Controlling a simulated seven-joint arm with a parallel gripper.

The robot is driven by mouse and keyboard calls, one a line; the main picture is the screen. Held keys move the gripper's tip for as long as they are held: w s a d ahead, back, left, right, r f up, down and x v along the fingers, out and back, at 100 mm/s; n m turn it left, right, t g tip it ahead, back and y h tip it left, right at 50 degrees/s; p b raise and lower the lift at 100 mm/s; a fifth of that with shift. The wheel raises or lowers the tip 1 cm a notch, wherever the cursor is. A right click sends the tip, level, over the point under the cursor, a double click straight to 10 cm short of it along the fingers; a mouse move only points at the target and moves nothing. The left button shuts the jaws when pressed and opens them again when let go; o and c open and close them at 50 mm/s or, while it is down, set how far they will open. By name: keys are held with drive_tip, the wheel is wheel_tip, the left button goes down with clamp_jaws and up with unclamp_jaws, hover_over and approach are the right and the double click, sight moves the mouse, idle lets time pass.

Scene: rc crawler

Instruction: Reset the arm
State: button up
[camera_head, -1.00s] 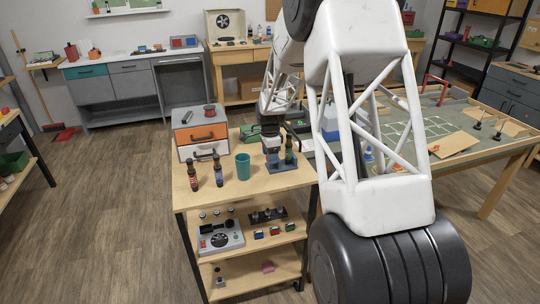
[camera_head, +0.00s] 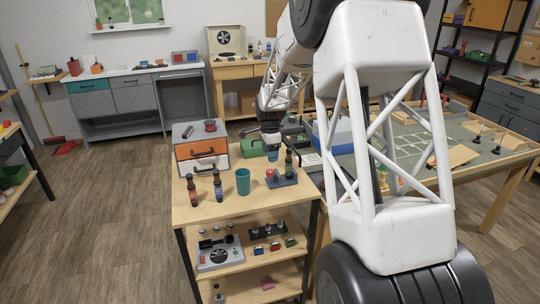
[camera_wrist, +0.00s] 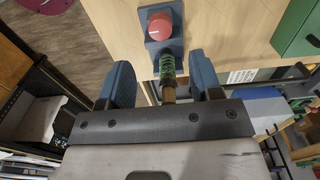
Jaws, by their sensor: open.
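My gripper (camera_wrist: 162,72) is open, its two blue fingers spread apart in the wrist view. In the head view my gripper (camera_head: 270,143) hangs above the back of the small worktable. A green-coiled shock absorber (camera_wrist: 168,66) shows between the fingers in the wrist view, apart from both. It stands at a blue-grey stand (camera_wrist: 152,12) that also bears a red round-topped part (camera_wrist: 160,26). In the head view the stand (camera_head: 284,181) sits on the worktable (camera_head: 222,209), with the shock (camera_head: 288,163) at its right. My white arm hides part of the area to the right.
A teal cup (camera_head: 243,181) and two dark shocks (camera_head: 193,190) (camera_head: 218,186) stand left of the stand. A grey drawer box (camera_head: 202,148) with an orange front and a green box (camera_head: 252,148) stand behind. A large green-topped table (camera_head: 410,145) is at right.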

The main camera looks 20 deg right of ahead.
idle(0.3)
drive_tip(key=s+a+r+n, duration=0.25)
drive_tip(key=s+r, duration=0.25)
drive_tip(key=s, duration=0.4)
drive_tip(key=s+a+r+n+t, duration=0.1)
drive_tip(key=s+a+r+n, duration=0.15)
drive_tip(key=s+r, duration=0.4)
drive_tip(key=s+a+r+n, duration=0.1)
drive_tip(key=s+r+n, duration=0.25)
drive_tip(key=s, duration=0.65)
drive_tip(key=s+a+n, duration=0.2)
drive_tip(key=s+n, duration=0.2)
drive_tip(key=s, duration=0.9)
drive_tip(key=s+a+f+n+t, duration=0.1)
drive_tip(key=s+n, duration=0.4)
drive_tip(key=s, duration=0.9)
drive_tip(key=shift+a+f+t, duration=0.15)
drive_tip(key=shift+a+t, duration=0.15)
drive_tip(key=shift+a, duration=0.1)
